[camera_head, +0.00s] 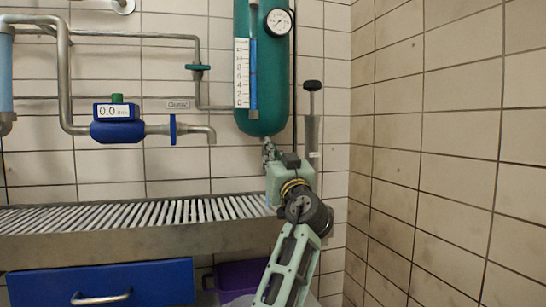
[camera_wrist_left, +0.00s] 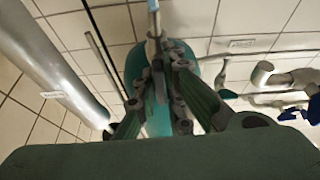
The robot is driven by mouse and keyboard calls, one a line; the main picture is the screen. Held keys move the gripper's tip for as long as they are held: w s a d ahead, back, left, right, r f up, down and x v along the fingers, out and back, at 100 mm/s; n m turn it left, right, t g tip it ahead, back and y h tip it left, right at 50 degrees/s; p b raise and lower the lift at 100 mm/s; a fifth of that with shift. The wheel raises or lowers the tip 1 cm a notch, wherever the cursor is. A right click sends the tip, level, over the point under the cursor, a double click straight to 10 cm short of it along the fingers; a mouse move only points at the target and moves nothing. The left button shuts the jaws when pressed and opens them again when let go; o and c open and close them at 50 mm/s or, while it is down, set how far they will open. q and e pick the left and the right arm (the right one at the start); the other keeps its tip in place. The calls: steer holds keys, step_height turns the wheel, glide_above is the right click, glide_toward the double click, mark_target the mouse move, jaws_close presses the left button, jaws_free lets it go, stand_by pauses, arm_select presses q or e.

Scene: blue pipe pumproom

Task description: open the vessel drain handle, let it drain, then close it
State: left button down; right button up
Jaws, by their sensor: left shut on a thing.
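The green vessel (camera_head: 264,95) hangs on the tiled wall, with a level scale and a round gauge on it. My left gripper (camera_head: 268,150) is just below its rounded bottom, at the drain. In the left wrist view, my left gripper (camera_wrist_left: 163,62) has its fingers closed together on the drain handle (camera_wrist_left: 153,28), a slim metal piece with a pale blue end. The green vessel (camera_wrist_left: 133,72) shows behind the fingers. The fingers hide part of the handle, and I cannot tell whether the drain is open. My right gripper is not in view.
A slatted metal grating (camera_head: 130,214) runs below the vessel, with a blue drawer (camera_head: 100,284) and a purple bin (camera_head: 240,277) under it. A grey cylinder with a black knob (camera_head: 312,86) stands right of the vessel. Pipes and a blue meter (camera_head: 117,131) are on the left.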

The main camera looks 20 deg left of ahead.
arm_select(q)
steer(key=shift+f, duration=0.15)
steer(key=c, duration=1.9)
jaws_free()
steer(key=shift+o, duration=0.2)
steer(key=v, duration=1.2)
